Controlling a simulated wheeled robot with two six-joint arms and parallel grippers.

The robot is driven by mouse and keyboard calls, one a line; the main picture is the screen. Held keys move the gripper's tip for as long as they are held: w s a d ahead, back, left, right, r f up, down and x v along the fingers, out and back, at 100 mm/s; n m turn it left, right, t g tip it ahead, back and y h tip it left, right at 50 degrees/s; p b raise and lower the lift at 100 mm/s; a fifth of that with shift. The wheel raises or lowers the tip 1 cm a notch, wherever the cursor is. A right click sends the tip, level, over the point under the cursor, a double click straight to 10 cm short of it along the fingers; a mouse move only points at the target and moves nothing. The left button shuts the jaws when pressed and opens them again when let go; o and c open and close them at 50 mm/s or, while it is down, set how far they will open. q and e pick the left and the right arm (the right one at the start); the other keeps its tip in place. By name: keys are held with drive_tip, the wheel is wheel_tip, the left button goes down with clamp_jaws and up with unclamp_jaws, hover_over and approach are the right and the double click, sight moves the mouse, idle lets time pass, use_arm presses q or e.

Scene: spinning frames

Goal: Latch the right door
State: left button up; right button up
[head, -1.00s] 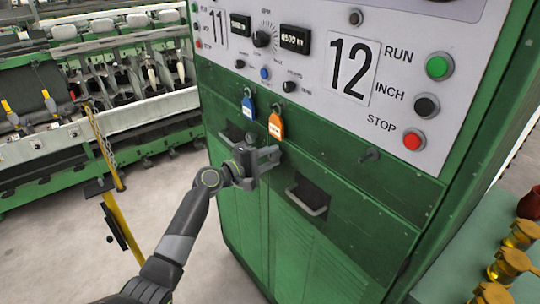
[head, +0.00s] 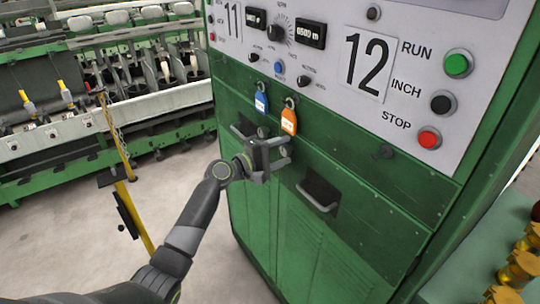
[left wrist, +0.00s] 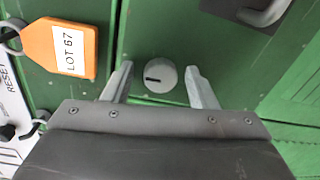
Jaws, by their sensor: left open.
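The right door (head: 336,240) is a green cabinet panel with a recessed grey handle (head: 318,193); it looks flush with the front. Near its upper inner corner is a round grey latch knob (left wrist: 160,77) with a dark slot, seen in the left wrist view. My left gripper (head: 270,150) is in front of this corner, its fingers open on either side of the knob. I see a gap between each finger (left wrist: 158,80) and the knob, so it is not gripped. In the head view the gripper covers much of this area. My right gripper is not in view.
An orange tag (head: 289,121) marked LOT 67 and a blue tag (head: 262,97) hang just above the gripper. The control panel has RUN, INCH and STOP (head: 429,138) buttons. A yellow post (head: 133,205) stands left of the cabinet. Yellow bobbins (head: 520,268) stand at lower right.

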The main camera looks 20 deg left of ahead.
use_arm(q)
drive_tip(key=b+v, duration=0.4)
drive_tip(key=v, duration=1.3)
drive_tip(key=shift+s, duration=0.1)
